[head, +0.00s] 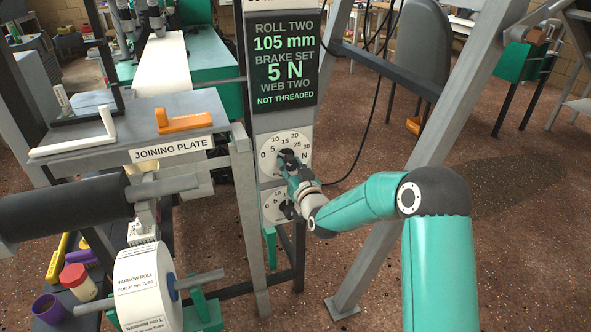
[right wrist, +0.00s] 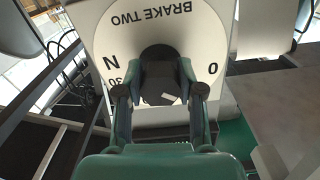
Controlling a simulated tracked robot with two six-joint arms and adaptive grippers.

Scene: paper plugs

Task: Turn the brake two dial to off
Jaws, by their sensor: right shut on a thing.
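The brake two dial is a white round face (head: 270,146) with a dark knob, on the grey post below the display. Its scale is marked from 0 to 30. My right gripper (head: 290,172) is at this dial and partly covers the knob. In the right wrist view the dial face (right wrist: 106,38) appears upside down, with the words BRAKE TWO at the top. There the fingers of my right gripper (right wrist: 160,84) are closed around the dark knob (right wrist: 158,97). The exact knob pointer is hard to see. My left gripper is not in view.
The display (head: 283,60) reads roll two 105 mm, brake set 5 N, web two not threaded. A second dial (head: 270,211) sits just below. The joining plate (head: 90,125) and narrow roll (head: 138,275) are to the left. A slanted grey frame leg (head: 437,140) stands to the right.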

